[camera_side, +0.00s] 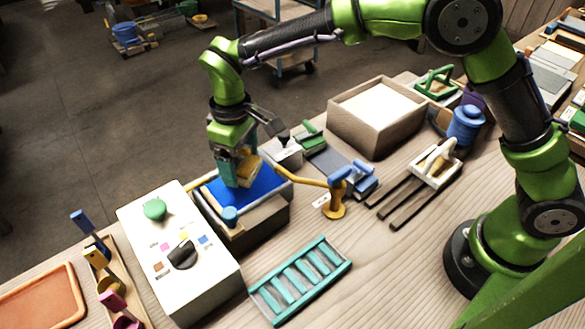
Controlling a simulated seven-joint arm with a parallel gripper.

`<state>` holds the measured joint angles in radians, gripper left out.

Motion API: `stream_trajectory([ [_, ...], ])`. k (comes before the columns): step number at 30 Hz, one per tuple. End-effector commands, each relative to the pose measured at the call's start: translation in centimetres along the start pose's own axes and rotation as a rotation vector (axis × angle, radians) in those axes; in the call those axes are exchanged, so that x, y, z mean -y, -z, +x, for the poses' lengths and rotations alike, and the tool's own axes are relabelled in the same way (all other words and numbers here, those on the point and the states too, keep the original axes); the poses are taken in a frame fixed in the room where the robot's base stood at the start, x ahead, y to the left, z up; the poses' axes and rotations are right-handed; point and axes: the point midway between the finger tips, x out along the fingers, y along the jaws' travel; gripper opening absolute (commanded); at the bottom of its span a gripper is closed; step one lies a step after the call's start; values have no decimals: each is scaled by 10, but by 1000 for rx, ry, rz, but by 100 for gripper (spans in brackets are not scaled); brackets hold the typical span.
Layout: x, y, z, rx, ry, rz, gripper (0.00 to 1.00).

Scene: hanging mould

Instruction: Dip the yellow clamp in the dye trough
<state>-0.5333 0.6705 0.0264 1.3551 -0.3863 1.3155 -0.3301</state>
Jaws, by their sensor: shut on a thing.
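My gripper (240,167) points down over the dye trough (262,222). It is shut on the yellow clamp (250,172), a pale yellow block-like piece at the jaws. The trough is an open grey-brown box with bright blue dye (221,194) inside. The clamp's lower end is at or just above the dye; I cannot tell if it touches. The jaws partly hide the clamp, and my gripper hides part of the dye.
A white control box (190,270) with a green button and black knob stands left of the trough. A yellow stand (334,208) with a blue handle is at its right. A teal rack (300,281) lies in front. A sand-filled box (378,137) stands behind right.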

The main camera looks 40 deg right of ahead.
Motion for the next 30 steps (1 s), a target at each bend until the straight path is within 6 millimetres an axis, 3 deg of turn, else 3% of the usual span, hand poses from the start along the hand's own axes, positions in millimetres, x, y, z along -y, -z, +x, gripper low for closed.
stream_trajectory([
  [18,0,0,56,2,-1,0,48],
  [30,0,0,70,0,0,1,48],
])
